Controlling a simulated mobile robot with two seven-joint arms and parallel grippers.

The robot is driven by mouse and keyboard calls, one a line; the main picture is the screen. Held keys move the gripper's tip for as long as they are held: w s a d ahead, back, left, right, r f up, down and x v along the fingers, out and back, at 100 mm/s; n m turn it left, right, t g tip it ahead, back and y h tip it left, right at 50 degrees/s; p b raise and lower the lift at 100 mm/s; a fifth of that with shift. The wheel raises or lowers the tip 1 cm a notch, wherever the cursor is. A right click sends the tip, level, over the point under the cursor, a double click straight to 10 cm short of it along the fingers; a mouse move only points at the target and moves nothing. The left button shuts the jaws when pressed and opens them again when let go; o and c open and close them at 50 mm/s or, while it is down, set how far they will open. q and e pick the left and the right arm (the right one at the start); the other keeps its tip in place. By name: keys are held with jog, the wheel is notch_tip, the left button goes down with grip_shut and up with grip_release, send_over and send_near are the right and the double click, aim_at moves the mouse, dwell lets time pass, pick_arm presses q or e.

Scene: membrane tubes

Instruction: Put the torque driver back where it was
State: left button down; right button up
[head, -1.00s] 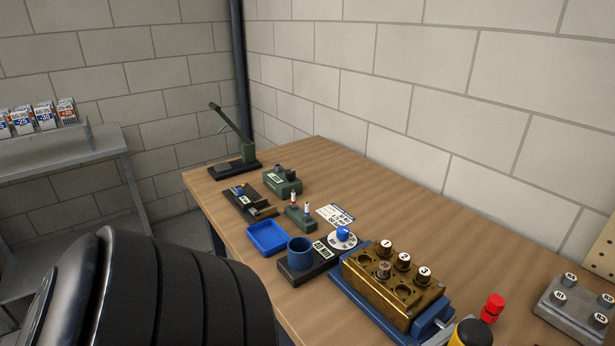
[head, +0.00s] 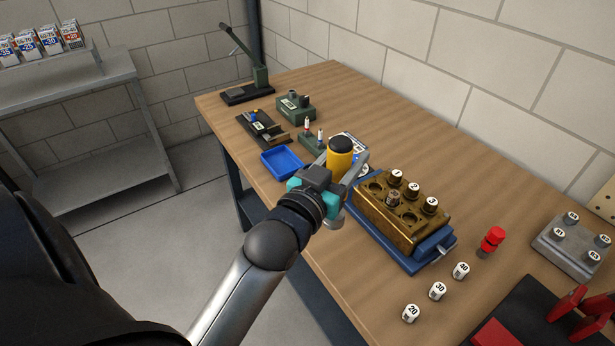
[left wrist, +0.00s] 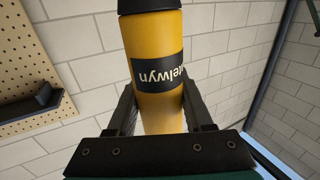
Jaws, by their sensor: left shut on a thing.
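The torque driver is a yellow cylinder (head: 340,160) with a black top and a dark label. My left gripper (head: 338,176) is shut around it and holds it upright, above the bench near the blue tray. In the left wrist view, the yellow body (left wrist: 155,95) stands between the two black fingers of the gripper (left wrist: 160,112). The dark base with the blue cup and dial, seen earlier, is now mostly hidden behind the gripper and driver. I cannot tell how far the driver is above it. My right gripper is not in view.
A brass block (head: 398,222) with numbered caps sits in a blue base right of the gripper. A blue tray (head: 281,163) and green fixtures (head: 295,110) stand beyond. White numbered caps (head: 437,291), a red piece (head: 491,240) and a grey block (head: 570,246) are at right.

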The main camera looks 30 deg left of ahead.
pick_arm(q)
jog(key=w+a+r+n+y+p, duration=0.2)
jog(key=w+a+r+y+p, duration=0.1)
jog(key=w+a+r, duration=1)
jog(key=f+b, duration=0.1)
jog(key=f, duration=0.5)
jog(key=s+f+b, duration=0.1)
jog(key=f, duration=0.5)
jog(key=s+f+b, duration=0.1)
jog(key=f+b, duration=0.1)
jog(key=f, duration=0.4)
jog(key=shift+s+d+f, duration=0.2)
jog(key=shift+d, duration=0.15)
jog(key=shift+c, duration=1.5)
grip_release()
jog(key=shift+f, duration=0.2)
jog(key=shift+r, duration=0.1)
jog(key=s+d+p, duration=0.1)
jog(key=s+d, duration=0.1)
jog(key=s, duration=1)
jog(key=shift+d, duration=0.15)
